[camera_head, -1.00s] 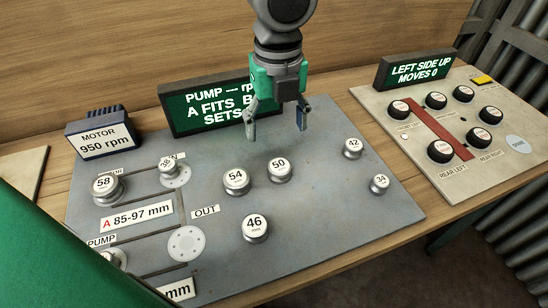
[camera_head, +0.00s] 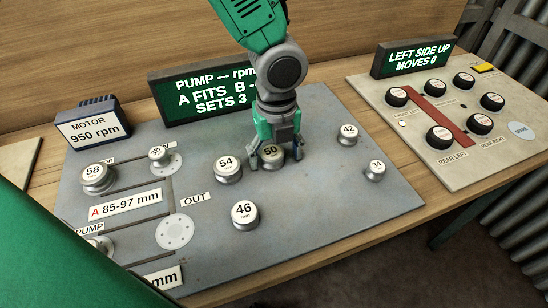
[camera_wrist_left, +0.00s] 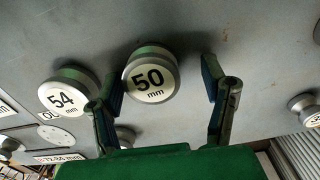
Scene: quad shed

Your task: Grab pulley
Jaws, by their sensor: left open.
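The pulley marked 50 (camera_head: 270,154) stands on the grey board (camera_head: 320,205), right of the pulley marked 54 (camera_head: 228,168). My left gripper (camera_head: 275,162) is open and lowered over the 50 pulley, with a finger on either side in the head view. In the left wrist view, the 50 pulley (camera_wrist_left: 150,78) lies between the open fingers, close to the left one and apart from the right one. Whether the left finger touches it I cannot tell. Other pulleys on the board are marked 46 (camera_head: 244,214), 42 (camera_head: 347,133), 34 (camera_head: 375,170) and 58 (camera_head: 96,177). My right gripper is not in view.
A motor box reading 950 rpm (camera_head: 93,131) and a pump display (camera_head: 205,97) stand at the board's back edge. A flanged OUT disc (camera_head: 178,231) is at the front left. A second panel with black knobs (camera_head: 398,97) is at the right.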

